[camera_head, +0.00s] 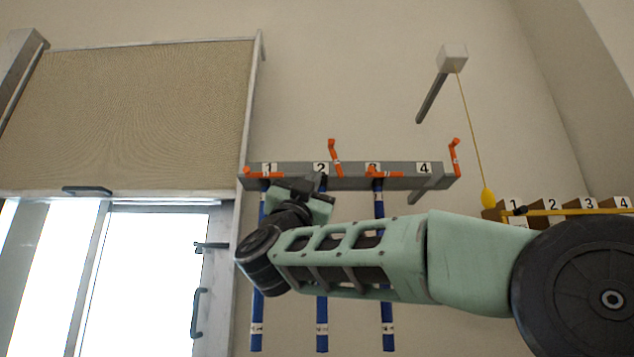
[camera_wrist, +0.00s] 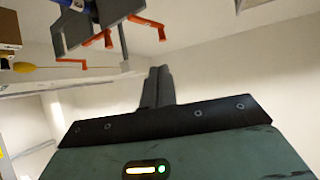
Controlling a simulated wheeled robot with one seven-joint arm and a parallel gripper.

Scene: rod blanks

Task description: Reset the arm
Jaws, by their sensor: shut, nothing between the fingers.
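My arm reaches across the head view from the lower right. My gripper (camera_head: 298,189) is in front of the grey wall rack (camera_head: 436,183), near slots 1 and 2, partly covering it. In the wrist view my gripper (camera_wrist: 158,75) has its two dark fingers together with nothing between them. Three blue rods hang below slots 1, 2 and 3: the left rod (camera_head: 257,325), the middle rod (camera_head: 322,325) and the right rod (camera_head: 388,325). My arm hides their middle parts. Slot 4 has no rod under it.
Orange levers lie across at slot 1 (camera_head: 262,174) and slot 3 (camera_head: 385,174); those at slot 2 (camera_head: 334,155) and slot 4 (camera_head: 454,155) stand up. A yellow pull cord (camera_head: 488,197) hangs near a numbered wooden holder (camera_head: 560,213) at right. A glazed door (camera_head: 140,280) is at left.

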